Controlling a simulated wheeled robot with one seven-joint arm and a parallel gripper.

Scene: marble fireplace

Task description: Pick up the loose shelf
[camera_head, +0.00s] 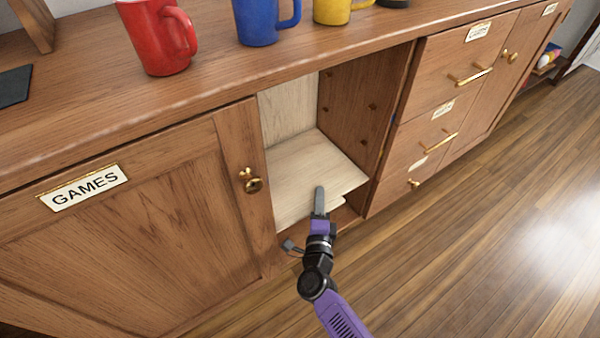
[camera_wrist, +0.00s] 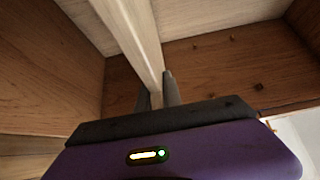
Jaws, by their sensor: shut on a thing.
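The loose shelf (camera_head: 300,172) is a pale wood board low inside the open cabinet compartment. My gripper (camera_head: 319,192) is at its front edge, coming in from the front of the cabinet. In the wrist view, the shelf's narrow pale edge (camera_wrist: 136,40) runs between the two dark fingers of my gripper (camera_wrist: 157,92), which are shut on it. I cannot tell whether the shelf rests on the compartment floor or is raised off it.
The compartment's brown side wall (camera_head: 358,105) has shelf pegs. A GAMES door (camera_head: 130,225) stands left, and drawers (camera_head: 455,80) with brass handles right. Red (camera_head: 157,38), blue (camera_head: 262,20) and yellow mugs (camera_head: 335,10) stand on the top. The wooden floor (camera_head: 490,230) is clear at the right.

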